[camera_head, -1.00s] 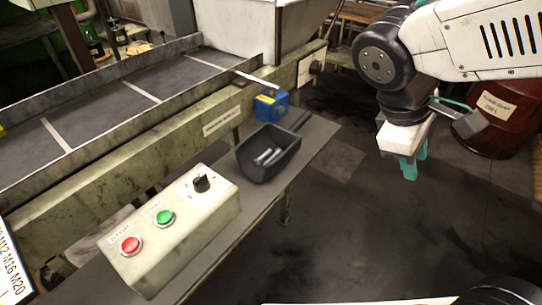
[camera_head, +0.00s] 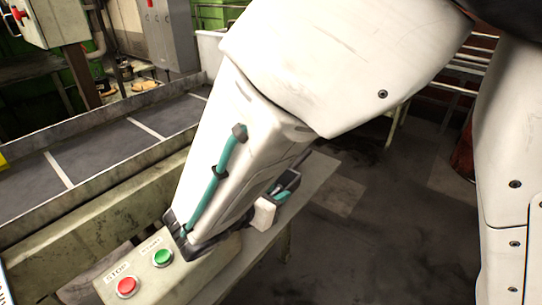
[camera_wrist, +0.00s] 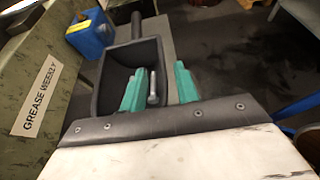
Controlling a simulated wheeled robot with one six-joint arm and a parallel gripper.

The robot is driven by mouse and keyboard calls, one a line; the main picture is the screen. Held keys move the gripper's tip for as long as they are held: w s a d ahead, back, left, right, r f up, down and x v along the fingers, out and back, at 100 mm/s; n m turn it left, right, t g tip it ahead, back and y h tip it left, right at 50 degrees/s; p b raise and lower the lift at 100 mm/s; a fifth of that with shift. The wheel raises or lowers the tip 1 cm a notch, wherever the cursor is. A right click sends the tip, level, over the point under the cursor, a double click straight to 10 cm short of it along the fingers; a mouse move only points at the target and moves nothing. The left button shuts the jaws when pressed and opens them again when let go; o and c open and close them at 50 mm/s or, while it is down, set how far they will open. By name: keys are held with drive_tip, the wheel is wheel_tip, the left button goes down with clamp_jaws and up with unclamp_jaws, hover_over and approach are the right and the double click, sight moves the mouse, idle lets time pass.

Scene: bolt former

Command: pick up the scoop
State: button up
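The scoop (camera_wrist: 112,70) is a black open pan with a dark handle (camera_wrist: 136,25) that points away at the top of the wrist view. Metal bolts (camera_wrist: 153,87) lie in it. In the head view my arm hides most of the scoop, and only part of it (camera_head: 291,179) shows on the shelf. My gripper (camera_wrist: 160,70) has two teal fingers spread apart, with nothing visibly clamped. In the wrist view the left finger overlaps the pan's inside and the right finger is beyond its right wall. Whether they touch the scoop cannot be told.
A blue box (camera_wrist: 90,34) stands left of the scoop's handle. A control box with a red stop button (camera_head: 126,286) and a green button (camera_head: 162,257) is at the near end of the shelf. The conveyor (camera_head: 110,150) runs along the left. Open floor (camera_head: 400,230) lies right.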

sight(285, 189)
drive_tip(key=x, duration=0.4)
drive_tip(key=shift+w+d+f, duration=0.1)
drive_tip(key=shift+d+f, duration=0.1)
drive_tip(key=shift+c, duration=0.3)
clamp_jaws()
idle(1.0)
